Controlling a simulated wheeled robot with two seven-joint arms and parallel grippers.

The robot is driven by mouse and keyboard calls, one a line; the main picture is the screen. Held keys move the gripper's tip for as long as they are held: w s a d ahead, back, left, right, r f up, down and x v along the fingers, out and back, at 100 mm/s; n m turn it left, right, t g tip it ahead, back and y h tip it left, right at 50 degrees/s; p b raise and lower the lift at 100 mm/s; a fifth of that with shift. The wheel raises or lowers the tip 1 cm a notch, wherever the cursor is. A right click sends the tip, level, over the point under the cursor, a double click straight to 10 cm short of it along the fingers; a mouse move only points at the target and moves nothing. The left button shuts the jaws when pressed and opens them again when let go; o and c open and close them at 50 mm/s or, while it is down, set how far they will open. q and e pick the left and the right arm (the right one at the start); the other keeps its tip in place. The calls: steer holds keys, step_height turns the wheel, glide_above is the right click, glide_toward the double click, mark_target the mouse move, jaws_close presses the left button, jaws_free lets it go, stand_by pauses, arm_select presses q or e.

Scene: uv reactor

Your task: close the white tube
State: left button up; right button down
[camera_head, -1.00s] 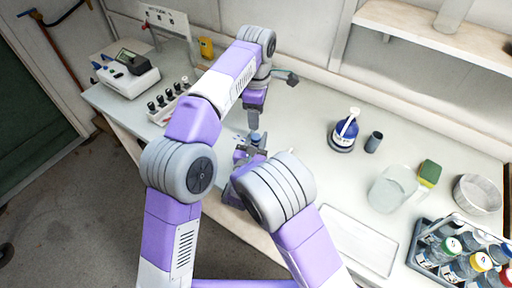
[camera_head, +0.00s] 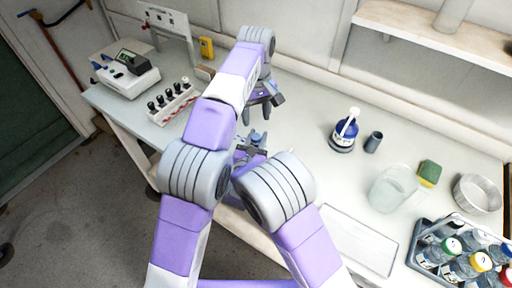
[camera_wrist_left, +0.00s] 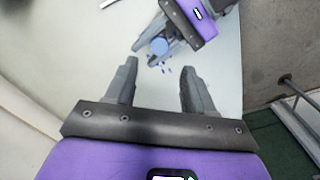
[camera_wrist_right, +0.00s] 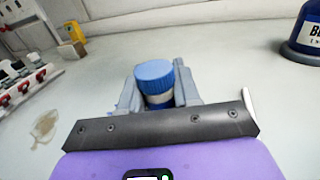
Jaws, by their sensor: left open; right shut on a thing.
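A small tube with a ribbed blue cap (camera_wrist_right: 154,82) stands between the fingers of my right gripper (camera_wrist_right: 158,97), which is shut on it. Its body shows as a white and dark blue band below the cap; the rest is hidden by the fingers. The cap also shows from above in the left wrist view (camera_wrist_left: 159,46), with small blue specks beside it. My left gripper (camera_head: 258,113) is open and empty, a little above and apart from the tube. Its spread fingers (camera_wrist_left: 158,85) show nothing between them.
A blue-and-white bottle (camera_head: 344,132), grey cup (camera_head: 374,142), beaker (camera_head: 393,188), sponge (camera_head: 429,173) and bottle crate (camera_head: 430,255) are to the right. The middle of the bench is clear.

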mark_target(256, 136)
arm_select(q)
steer(key=shift+r+m, duration=0.2)
steer(key=shift+m, duration=0.9)
steer(key=shift+f, duration=0.1)
steer(key=shift+f, duration=3.95)
